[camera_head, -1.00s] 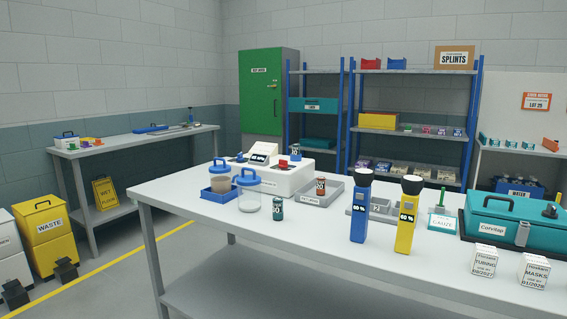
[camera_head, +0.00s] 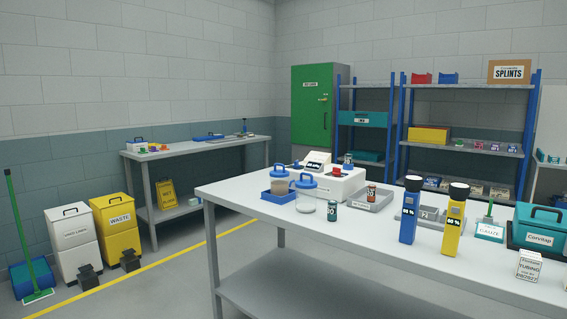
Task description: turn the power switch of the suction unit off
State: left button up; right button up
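A white suction unit (camera_head: 342,187) stands on the far part of the big table (camera_head: 262,207). It has a small tilted display (camera_head: 318,162) at its left and a red switch (camera_head: 338,172) on its top. The switch is too small to tell its position. A clear jar with a blue lid (camera_head: 305,197) stands in front of the unit. Another blue-lidded jar (camera_head: 280,184) with brownish contents sits in a blue tray (camera_head: 267,196). Neither of my grippers is in view.
A grey tray (camera_head: 377,203) with an orange-brown can lies right of the unit. A green can (camera_head: 332,211), a blue flashlight (camera_head: 409,212) and a yellow flashlight (camera_head: 455,222) stand nearer. Waste bins (camera_head: 118,228) and a broom (camera_head: 22,240) are at left. Floor before the table's left end is clear.

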aim_at(337, 171)
jog(key=u, duration=0.95)
jog(key=i, duration=2.85)
jog(key=z, duration=1.2)
